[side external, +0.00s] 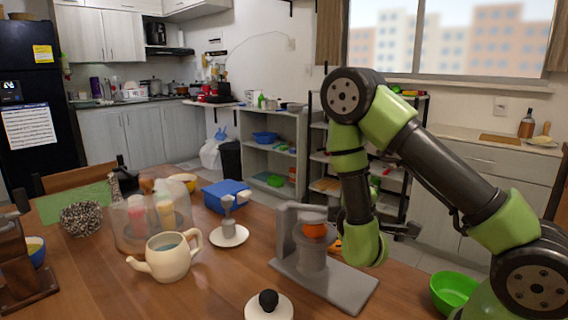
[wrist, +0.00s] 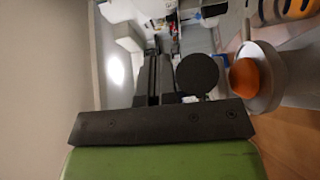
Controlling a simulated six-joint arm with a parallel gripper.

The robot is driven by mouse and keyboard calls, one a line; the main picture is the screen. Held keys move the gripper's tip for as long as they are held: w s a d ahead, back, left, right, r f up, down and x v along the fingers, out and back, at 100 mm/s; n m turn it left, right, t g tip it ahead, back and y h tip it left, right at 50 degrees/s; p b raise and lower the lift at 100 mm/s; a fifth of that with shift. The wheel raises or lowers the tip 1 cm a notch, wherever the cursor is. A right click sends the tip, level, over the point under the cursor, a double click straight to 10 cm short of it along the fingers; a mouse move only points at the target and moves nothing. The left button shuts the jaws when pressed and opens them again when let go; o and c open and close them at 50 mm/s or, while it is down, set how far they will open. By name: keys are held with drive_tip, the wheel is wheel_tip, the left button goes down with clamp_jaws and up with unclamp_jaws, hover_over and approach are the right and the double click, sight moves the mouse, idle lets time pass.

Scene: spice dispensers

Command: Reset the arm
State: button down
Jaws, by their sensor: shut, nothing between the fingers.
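In the side external view my arm reaches in from the right, bends high and hangs its green wrist (side external: 365,245) just right of the grey dispenser. In the wrist view my gripper (wrist: 154,60) shows two dark fingers side by side, shut and empty. The grey dispenser (side external: 325,280) stands on the table with an orange part (side external: 314,231) in its upper section. The orange part also shows at the right of the wrist view (wrist: 245,78), apart from the fingers.
A cream teapot (side external: 168,258), a white piece with a black knob (side external: 268,306), a grey-topped white dish (side external: 229,236) and a blue box (side external: 225,196) stand on the wooden table (side external: 215,290). A green bowl (side external: 453,290) is at right, near my base. Shelves stand behind.

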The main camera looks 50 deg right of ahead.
drive_tip(key=s+r+m+g+y, duration=0.1)
drive_tip(key=s+r+m+g, duration=0.35)
drive_tip(key=s+g, duration=0.25)
drive_tip(key=s+r+m+g+y, duration=0.2)
drive_tip(key=s+r+m+g, duration=0.1)
drive_tip(key=s+m+g, duration=0.3)
drive_tip(key=a+r+t+y, duration=0.4)
drive_tip(key=a+t+y, duration=0.6)
drive_tip(key=a+y, duration=0.4)
drive_tip(key=shift+a, duration=1.1)
drive_tip(key=shift+w, duration=0.15)
